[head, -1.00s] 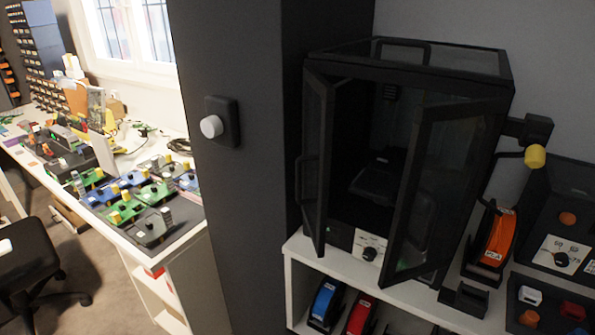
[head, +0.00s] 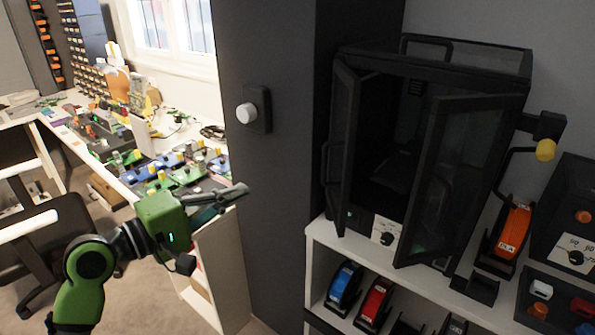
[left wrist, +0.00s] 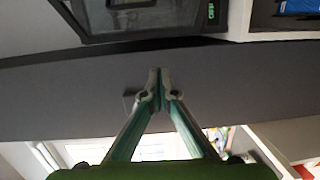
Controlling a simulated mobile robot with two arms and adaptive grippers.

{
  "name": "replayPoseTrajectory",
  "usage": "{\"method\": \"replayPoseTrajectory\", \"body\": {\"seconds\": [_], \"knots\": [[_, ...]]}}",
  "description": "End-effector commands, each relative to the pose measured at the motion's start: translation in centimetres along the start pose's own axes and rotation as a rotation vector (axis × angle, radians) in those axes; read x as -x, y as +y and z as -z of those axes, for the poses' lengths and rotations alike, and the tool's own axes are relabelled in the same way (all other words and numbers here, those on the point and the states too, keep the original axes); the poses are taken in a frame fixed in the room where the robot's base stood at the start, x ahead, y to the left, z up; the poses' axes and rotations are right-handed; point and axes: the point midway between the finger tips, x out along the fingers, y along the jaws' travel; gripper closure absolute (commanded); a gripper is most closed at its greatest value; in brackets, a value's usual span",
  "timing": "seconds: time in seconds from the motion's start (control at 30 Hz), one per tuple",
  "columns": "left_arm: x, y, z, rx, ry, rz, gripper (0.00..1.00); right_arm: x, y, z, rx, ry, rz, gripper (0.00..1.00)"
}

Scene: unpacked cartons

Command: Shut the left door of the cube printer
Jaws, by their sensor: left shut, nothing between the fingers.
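The cube printer (head: 436,62) is a black box with dark windows on a white shelf, in the right half of the head view. Its left door (head: 343,150) stands open, swung out toward me. Its right door (head: 452,180) is also open. My left gripper (head: 244,188) is shut and empty, in front of the grey pillar, left of the left door and apart from it. In the left wrist view the fingertips (left wrist: 155,72) meet, and part of the printer (left wrist: 140,18) shows at the top edge. My right gripper is not in view.
The grey pillar (head: 270,180) with a white knob (head: 247,112) stands just left of the printer. The white shelf (head: 330,238) holds an orange spool (head: 512,232) at right, with blue and red ones below. A bench with clutter (head: 150,140) and a chair are at left.

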Motion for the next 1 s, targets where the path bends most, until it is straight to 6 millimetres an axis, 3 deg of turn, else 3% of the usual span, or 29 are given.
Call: {"method": "replayPoseTrajectory", "body": {"seconds": [0.03,0.1,0.27,0.77,1.0], "knots": [[0.5,1.9,-1.5,-0.005,-0.034,-0.022,1.00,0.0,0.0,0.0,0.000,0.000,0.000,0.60],[1.0,3.4,-2.9,-0.004,-0.066,-0.039,1.00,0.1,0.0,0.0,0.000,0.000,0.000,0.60],[0.7,4.5,-3.8,0.001,-0.088,-0.050,1.00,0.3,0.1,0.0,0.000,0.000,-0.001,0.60],[-9.0,5.0,-4.6,0.001,-0.086,-0.049,1.00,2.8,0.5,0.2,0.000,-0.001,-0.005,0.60],[-10.8,5.0,-7.1,0.000,-0.084,-0.049,1.00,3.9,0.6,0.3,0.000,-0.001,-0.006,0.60]]}}
